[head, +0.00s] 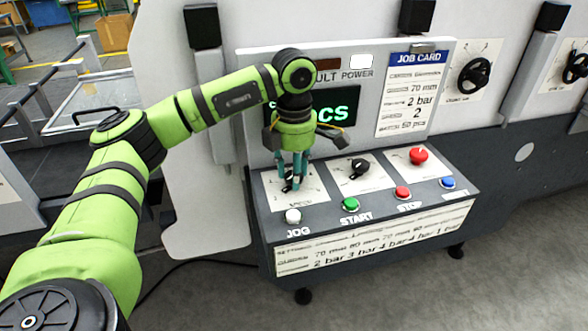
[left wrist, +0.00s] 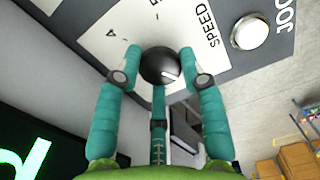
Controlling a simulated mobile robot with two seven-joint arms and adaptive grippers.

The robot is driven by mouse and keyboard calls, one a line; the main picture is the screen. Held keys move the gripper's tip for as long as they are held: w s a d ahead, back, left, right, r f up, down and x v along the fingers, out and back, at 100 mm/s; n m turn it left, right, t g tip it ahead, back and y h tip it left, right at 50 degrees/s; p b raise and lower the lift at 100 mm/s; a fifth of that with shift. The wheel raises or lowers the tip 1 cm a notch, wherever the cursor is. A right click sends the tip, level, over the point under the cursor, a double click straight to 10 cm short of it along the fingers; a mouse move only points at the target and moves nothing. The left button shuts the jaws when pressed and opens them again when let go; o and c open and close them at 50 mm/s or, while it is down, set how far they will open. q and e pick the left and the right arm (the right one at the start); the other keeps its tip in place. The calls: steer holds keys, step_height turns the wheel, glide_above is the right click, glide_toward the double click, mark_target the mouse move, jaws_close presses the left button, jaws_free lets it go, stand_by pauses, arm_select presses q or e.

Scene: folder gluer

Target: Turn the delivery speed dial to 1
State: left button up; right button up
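The speed dial is a round dark knob (head: 288,187) on a white label plate at the left end of the slanted control panel. In the left wrist view, the dial (left wrist: 160,64) shows a short white mark at its lower right, and the word SPEED is printed beside it. My left gripper (head: 294,172) reaches down onto the dial from above. In the left wrist view, its teal fingers (left wrist: 160,62) stand close around the dial on both sides and below, seemingly touching it. The scale numbers are too small or partly hidden to read surely. My right gripper is not in view.
The panel also has a second black dial (head: 359,168), a red mushroom button (head: 418,155), a white JOG button (head: 293,216), a green START button (head: 350,204), and red and blue buttons. A job card (head: 411,92) and a display (head: 335,112) stand behind.

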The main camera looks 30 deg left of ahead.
arm_select(q)
steer(key=shift+n, duration=0.5)
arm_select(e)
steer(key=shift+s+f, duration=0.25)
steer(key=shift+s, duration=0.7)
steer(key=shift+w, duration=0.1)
arm_select(q)
steer(key=o, duration=1.1)
steer(key=shift+o, duration=0.2)
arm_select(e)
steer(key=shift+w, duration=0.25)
arm_select(q)
steer(key=shift+r, duration=0.1)
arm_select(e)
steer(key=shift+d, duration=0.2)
arm_select(q)
step_height(320, 180, up, 12)
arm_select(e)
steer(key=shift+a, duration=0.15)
